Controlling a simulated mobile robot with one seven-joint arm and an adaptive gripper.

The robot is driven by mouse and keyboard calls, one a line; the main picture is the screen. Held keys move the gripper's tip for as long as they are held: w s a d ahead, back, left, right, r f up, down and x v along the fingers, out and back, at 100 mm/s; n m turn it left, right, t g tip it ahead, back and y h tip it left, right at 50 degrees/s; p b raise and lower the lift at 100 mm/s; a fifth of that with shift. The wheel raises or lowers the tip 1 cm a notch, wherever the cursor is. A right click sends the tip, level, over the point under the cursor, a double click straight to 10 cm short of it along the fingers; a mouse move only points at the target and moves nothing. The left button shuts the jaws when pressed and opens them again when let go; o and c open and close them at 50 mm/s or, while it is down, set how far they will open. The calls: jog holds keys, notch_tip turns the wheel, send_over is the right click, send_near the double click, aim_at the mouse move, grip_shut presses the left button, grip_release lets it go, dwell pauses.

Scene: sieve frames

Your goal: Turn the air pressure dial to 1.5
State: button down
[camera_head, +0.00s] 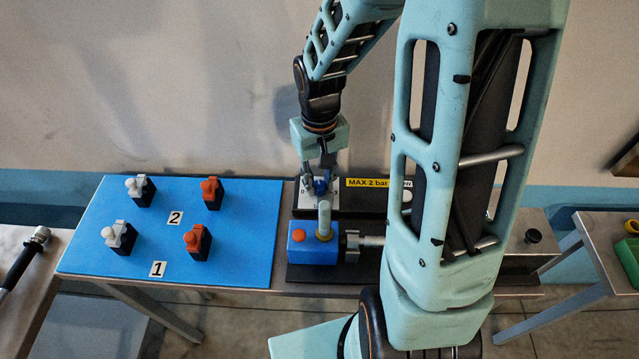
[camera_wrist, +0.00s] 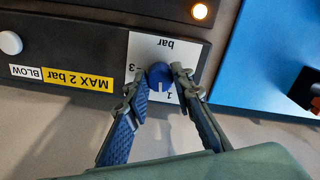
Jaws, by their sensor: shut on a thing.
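The air pressure dial (camera_wrist: 160,75) is a small round blue knob on a white scale plate (camera_wrist: 146,47) marked "bar", with the figures 3 and 1 readable upside down in the wrist view. A pale pointer line on the knob lies toward the side of the 1; its exact reading is too small to tell. My gripper (camera_wrist: 161,77) has one finger on each side of the knob and is shut on it. In the head view my gripper (camera_head: 325,166) reaches down to the dial (camera_head: 320,187) from above. The fingers hide part of the scale.
A blue device (camera_head: 313,250) with a pale upright cylinder (camera_head: 324,215) stands in front. A blue board (camera_head: 100,250) with orange and white clamps lies left.

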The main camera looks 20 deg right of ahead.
aim_at(319, 185)
jog(key=shift+m+b, duration=0.35)
jog(key=shift+m, duration=0.45)
jog(key=c, duration=1.7)
grip_release()
jog(key=shift+o, duration=0.2)
notch_tip(319, 185, up, 12)
